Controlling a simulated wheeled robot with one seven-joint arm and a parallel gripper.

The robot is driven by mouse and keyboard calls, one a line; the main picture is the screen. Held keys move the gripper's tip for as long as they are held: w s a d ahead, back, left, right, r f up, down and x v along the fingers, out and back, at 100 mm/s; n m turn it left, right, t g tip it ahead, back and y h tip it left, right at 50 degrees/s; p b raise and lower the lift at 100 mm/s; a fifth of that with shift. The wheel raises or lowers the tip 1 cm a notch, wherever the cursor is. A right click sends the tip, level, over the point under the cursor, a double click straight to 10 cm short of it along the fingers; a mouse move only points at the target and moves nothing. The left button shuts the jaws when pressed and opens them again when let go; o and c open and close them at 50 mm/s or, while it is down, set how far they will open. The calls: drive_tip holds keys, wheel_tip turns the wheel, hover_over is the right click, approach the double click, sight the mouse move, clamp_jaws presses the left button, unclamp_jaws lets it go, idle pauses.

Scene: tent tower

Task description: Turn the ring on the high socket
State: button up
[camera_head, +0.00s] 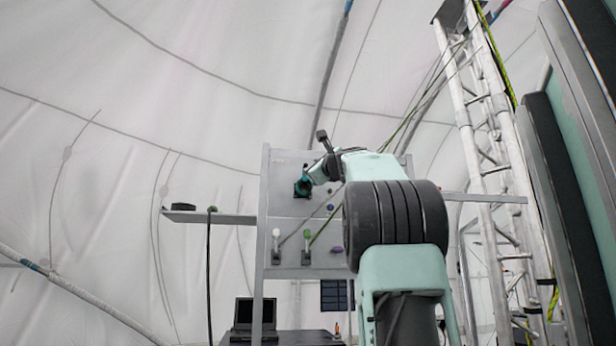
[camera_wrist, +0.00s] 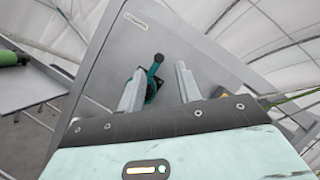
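The high socket with its teal ring (camera_head: 302,187) is on the upper left of the grey upright panel. In the wrist view the teal ring (camera_wrist: 150,88) shows between my fingers, with a dark round-ended lever (camera_wrist: 157,62) sticking up from it. My gripper (camera_wrist: 160,71) is open, one finger to each side of the ring. I cannot tell whether the fingers touch it. The fingers and wrist hide part of the ring. In the head view my arm covers the right side of the panel.
The panel (camera_head: 290,215) carries a white-topped lever (camera_head: 276,240), a green-topped lever (camera_head: 306,240), a blue knob (camera_head: 330,207) and a purple knob (camera_head: 337,249). A shelf (camera_head: 235,218) juts out left, with a dark cable hanging. A laptop (camera_head: 254,314) sits below. A metal truss (camera_head: 497,140) stands right.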

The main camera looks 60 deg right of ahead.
drive_tip(key=b+v, duration=0.4)
drive_tip(key=v, duration=0.7)
drive_tip(key=shift+f, duration=0.15)
drive_tip(key=shift+s, duration=0.1)
